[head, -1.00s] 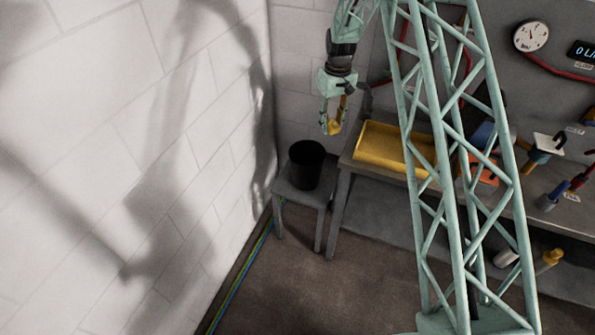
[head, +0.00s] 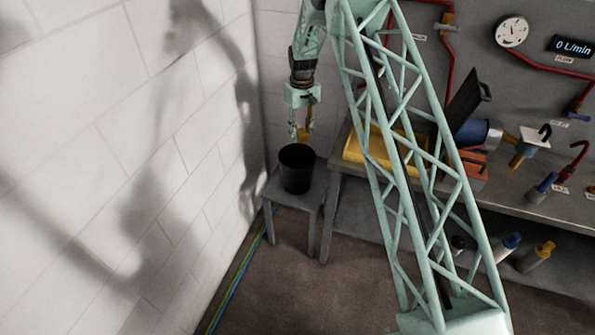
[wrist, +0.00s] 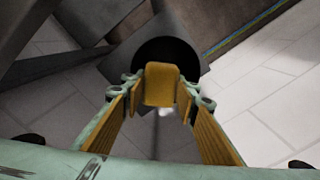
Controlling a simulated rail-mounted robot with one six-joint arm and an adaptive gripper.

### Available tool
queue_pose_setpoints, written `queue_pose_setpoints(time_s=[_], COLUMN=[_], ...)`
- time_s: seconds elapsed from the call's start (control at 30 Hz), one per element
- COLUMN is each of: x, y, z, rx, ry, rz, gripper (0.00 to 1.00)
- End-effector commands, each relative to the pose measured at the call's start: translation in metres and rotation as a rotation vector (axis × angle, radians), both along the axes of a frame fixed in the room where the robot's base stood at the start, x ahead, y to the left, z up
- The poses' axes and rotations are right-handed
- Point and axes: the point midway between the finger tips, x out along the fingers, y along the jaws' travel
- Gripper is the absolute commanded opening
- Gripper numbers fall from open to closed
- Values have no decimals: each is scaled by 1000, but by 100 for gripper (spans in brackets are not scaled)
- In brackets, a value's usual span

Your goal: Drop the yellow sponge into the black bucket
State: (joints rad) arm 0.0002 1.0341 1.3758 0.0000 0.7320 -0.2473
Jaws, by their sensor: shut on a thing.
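The yellow sponge (wrist: 161,84) is between the fingertips of my gripper (wrist: 157,90) in the wrist view, and the jaws are shut on it. In the head view the sponge (head: 303,135) shows small at the tips of my gripper (head: 301,133). The black bucket (head: 296,172) stands upright on a small grey stool. The gripper and sponge are above the bucket, near its rim. In the wrist view the bucket's dark opening (wrist: 185,55) lies behind the sponge, which covers part of it.
The grey stool (head: 287,194) stands beside the white block wall (head: 130,150). A yellow tray (head: 352,150) lies on the workbench to the right, partly hidden by my lattice column. Red pipes and a gauge (head: 512,31) are on the back wall.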

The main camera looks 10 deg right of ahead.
Motion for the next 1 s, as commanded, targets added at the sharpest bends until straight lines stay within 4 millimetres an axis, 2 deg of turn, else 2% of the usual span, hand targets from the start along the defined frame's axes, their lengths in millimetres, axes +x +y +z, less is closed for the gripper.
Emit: queue_pose_setpoints(time_s=[0.37,1.0], x=[0,0], y=[0,0], z=[-12,-56], rx=[0,0], ry=[0,-1], rz=[0,0], gripper=[16,16])
